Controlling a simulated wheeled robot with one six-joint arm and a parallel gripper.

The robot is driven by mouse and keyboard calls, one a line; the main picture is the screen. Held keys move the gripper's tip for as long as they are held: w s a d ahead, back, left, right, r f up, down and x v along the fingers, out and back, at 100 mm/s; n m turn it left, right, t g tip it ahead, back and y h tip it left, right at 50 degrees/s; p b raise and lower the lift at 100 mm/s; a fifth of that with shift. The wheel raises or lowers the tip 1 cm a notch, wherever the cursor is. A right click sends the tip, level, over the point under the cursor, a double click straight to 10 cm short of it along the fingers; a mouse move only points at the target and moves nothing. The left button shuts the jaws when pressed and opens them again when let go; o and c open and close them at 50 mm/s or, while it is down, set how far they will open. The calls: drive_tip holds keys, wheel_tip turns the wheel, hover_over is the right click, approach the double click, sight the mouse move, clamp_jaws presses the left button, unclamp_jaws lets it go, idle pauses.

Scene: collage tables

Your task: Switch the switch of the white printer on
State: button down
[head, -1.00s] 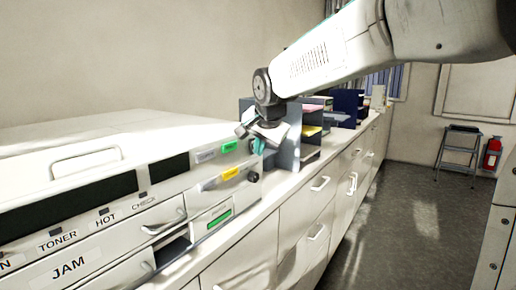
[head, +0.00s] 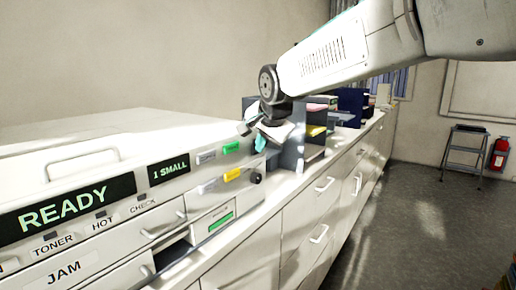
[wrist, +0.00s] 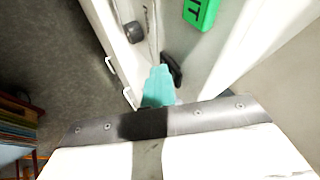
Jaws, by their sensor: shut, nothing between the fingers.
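The white printer (head: 120,225) fills the left of the head view. Its displays are lit and read "READY" (head: 66,210) and "1 SMALL" (head: 168,168). In the wrist view, a black switch (wrist: 172,68) sits on the printer's side, near the green label (wrist: 202,12). My gripper (wrist: 158,86) is shut, with teal fingertips close beside the switch, perhaps touching it. In the head view, my gripper (head: 261,142) is at the printer's far right end, and the switch itself is hidden there.
A black knob (wrist: 134,32) is near the switch. Paper trays and folders (head: 315,130) stand beyond the printer on the long cabinet (head: 255,245).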

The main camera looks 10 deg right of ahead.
drive_tip(key=shift+w+r, duration=0.15)
drive_tip(key=shift+r, duration=0.3)
drive_tip(key=s+d+r, duration=0.3)
drive_tip(key=s+r, duration=0.3)
drive_tip(key=s, duration=0.4)
drive_tip(key=shift+d+r, duration=0.15)
drive_tip(key=shift+d, duration=0.1)
drive_tip(key=shift+s, duration=0.1)
drive_tip(key=s+d+f+n+g, duration=0.1)
drive_tip(key=s+f+n+g, duration=0.1)
drive_tip(key=s+f, duration=0.4)
drive_tip(key=s+d+f+n+g, duration=0.2)
drive_tip(key=s+f+n, duration=0.2)
drive_tip(key=s, duration=0.9)
drive_tip(key=s+d+f+n+g, duration=0.2)
drive_tip(key=s+f+n, duration=0.1)
drive_tip(key=s+f, duration=0.6)
drive_tip(key=shift+s+d+h, duration=0.2)
drive_tip(key=shift+s+h, duration=0.1)
drive_tip(key=shift+s, duration=0.2)
